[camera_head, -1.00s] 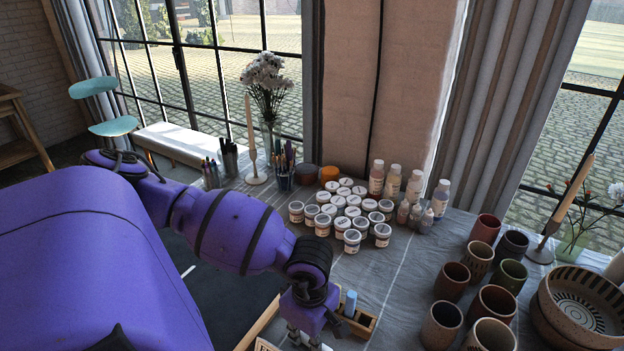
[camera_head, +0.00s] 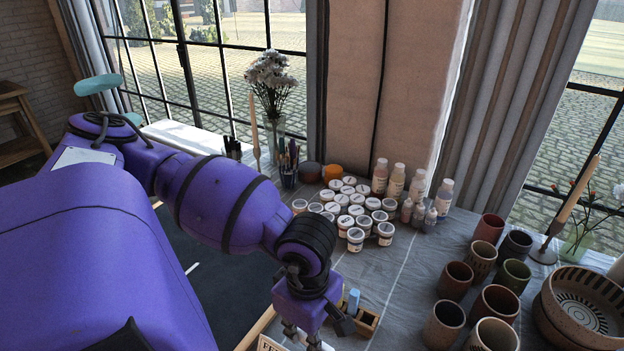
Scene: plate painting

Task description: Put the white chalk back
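A short white stick that looks like the white chalk (camera_head: 192,268) lies on the dark board (camera_head: 225,300), left of my forearm. A small wooden box (camera_head: 369,319) stands on the cloth at the bottom centre, with a blue chalk (camera_head: 353,300) upright in it. My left gripper (camera_head: 314,338) points down just left of the box, above the board's wooden edge. Its fingers are partly cut off by the bottom of the view, and I cannot tell whether they are open or hold anything. My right gripper is not in view.
Several lidded paint jars (camera_head: 350,205) and bottles (camera_head: 396,181) stand behind the box. Several clay cups (camera_head: 456,275) and stacked bowls (camera_head: 588,305) fill the right side. A flower vase (camera_head: 272,130), candle and pen cups stand at the back. The cloth between box and cups is clear.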

